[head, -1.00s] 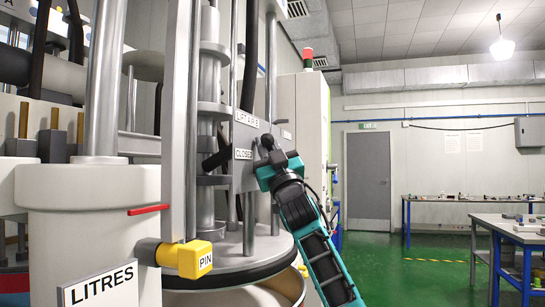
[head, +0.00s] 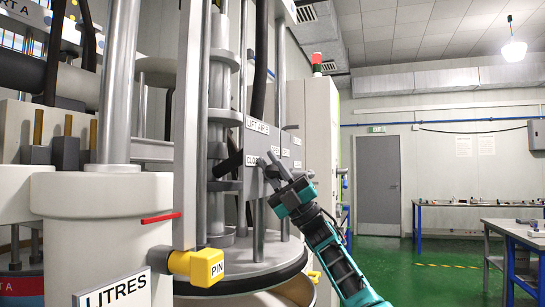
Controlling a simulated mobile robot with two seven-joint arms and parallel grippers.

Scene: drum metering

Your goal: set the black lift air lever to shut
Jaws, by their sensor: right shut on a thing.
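The lift air panel (head: 257,137), lettered LIFT AIR B, stands in the middle of the head view. It has a CLOSED label (head: 254,162) at its lower left and another label to the right, too small to read. My right gripper (head: 268,164) is at the panel's front, just right of the CLOSED label. Its grey fingers are shut on the black lift air lever, which they mostly hide, so its exact angle is hard to tell. My left gripper is not in view.
A yellow PIN block (head: 207,267) and a white LITRES cylinder (head: 103,230) with a red pointer (head: 160,217) stand nearer, left of my arm. Open green floor (head: 440,268) and benches lie to the right.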

